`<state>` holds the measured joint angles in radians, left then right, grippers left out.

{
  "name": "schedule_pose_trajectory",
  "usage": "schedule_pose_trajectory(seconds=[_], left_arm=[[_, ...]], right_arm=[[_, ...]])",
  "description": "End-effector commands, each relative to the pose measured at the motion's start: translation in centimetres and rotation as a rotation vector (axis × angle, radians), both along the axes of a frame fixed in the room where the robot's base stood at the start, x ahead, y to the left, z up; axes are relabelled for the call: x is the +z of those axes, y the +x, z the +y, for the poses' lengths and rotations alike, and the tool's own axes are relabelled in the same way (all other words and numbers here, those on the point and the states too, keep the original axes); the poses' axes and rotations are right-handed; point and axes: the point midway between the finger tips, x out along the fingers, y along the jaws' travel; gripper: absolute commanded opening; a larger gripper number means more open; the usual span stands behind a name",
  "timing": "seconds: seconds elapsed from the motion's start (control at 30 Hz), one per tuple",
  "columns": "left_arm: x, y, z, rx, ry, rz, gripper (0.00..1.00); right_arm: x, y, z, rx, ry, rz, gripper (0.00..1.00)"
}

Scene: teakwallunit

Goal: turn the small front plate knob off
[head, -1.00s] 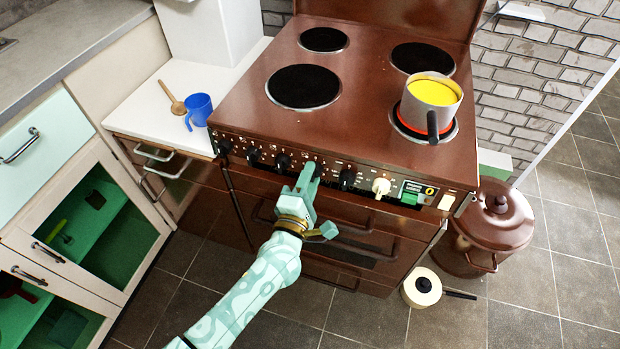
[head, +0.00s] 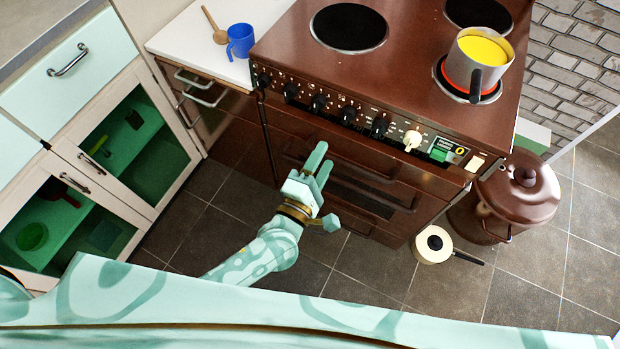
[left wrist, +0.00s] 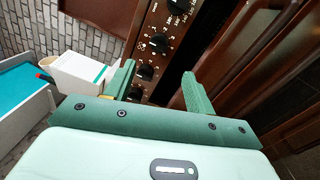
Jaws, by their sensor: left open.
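The brown stove's control panel (head: 335,110) carries a row of black knobs and one cream knob (head: 412,140). The black knobs include one at the middle (head: 348,114) and one beside the cream knob (head: 379,127). I cannot tell from the markings which knob belongs to the small front plate. The front right plate (head: 440,74) glows red under a grey pot (head: 478,58) of yellow contents. My left gripper (head: 322,160) is open and empty, below and apart from the panel. In the left wrist view, black knobs (left wrist: 145,72) show beyond its open fingers (left wrist: 155,88). My right gripper is out of view.
Oven and drawer handles (head: 365,190) stick out below the panel. A cream pan (head: 434,244) and a brown lidded pot (head: 520,188) stand on the floor at right. Cabinets (head: 100,140) border the left.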

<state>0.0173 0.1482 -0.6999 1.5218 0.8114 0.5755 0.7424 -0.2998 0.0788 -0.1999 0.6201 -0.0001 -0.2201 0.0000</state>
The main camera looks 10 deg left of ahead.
Motion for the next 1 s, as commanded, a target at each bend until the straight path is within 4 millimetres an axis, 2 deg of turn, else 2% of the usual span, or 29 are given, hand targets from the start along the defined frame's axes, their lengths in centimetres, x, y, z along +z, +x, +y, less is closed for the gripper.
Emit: schedule_pose_trajectory(seconds=[0.1, 0.3, 1.0], left_arm=[[-0.1, -2.6, 0.8, -0.001, 0.002, 0.001, 0.55], [-0.4, -5.0, 1.6, 0.000, 0.001, 0.002, 0.55], [-0.6, -5.4, 1.6, -0.004, 0.032, -0.005, 0.55]], right_arm=[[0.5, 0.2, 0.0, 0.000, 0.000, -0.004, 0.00], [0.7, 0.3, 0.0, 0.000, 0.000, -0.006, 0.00], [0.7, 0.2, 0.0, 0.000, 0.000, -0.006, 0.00]])
